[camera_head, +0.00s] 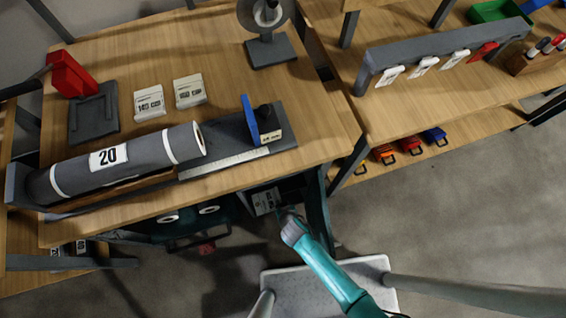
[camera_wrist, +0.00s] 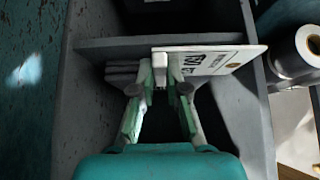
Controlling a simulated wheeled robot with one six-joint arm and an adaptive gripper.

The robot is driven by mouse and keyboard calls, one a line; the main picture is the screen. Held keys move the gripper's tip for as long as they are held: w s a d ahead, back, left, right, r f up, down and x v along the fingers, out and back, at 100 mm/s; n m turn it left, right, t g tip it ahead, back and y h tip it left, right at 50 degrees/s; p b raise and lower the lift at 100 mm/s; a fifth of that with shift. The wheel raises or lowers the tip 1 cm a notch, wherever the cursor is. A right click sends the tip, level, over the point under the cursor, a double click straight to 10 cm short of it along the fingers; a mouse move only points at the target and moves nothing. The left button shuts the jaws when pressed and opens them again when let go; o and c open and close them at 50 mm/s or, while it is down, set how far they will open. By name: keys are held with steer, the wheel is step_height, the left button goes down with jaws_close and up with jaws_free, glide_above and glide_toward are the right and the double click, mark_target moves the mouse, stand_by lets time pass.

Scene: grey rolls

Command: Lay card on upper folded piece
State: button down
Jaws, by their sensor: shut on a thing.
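The white card (camera_wrist: 215,62) with black print is between the fingertips of my gripper (camera_wrist: 162,84) in the wrist view. It is held inside a grey open-topped bin and sticks out to the right. Grey folded layers (camera_wrist: 122,72) lie in the bin just left of the fingertips. The fingers and card hide much of them, and I cannot tell whether the card touches them. In the head view, my gripper (camera_head: 287,214) reaches under the front edge of the table, beside a white printed card (camera_head: 265,201).
The bin's grey wall (camera_wrist: 245,115) stands close on the right, and a divider (camera_wrist: 100,45) crosses behind the card. A roll (camera_wrist: 308,45) lies outside to the right. The table (camera_head: 225,85) overhangs my gripper; its dark leg (camera_head: 318,210) stands just right.

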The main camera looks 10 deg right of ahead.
steer(key=w, duration=0.3)
steer(key=w+a+r, duration=0.1)
steer(key=w, duration=0.7)
steer(key=shift+a+r, duration=0.25)
steer(key=shift+w+d, duration=0.2)
steer(key=shift+d, duration=0.6)
steer(key=shift+w+d+f, duration=0.15)
steer(key=shift+d+f, duration=0.1)
steer(key=shift+d, duration=0.5)
steer(key=shift+w+d+f, duration=0.15)
steer(key=shift+d+f, duration=0.05)
steer(key=shift+d, duration=0.5)
steer(key=shift+f, duration=0.15)
steer(key=shift+f, duration=0.1)
steer(key=c, duration=1.2)
jaws_free()
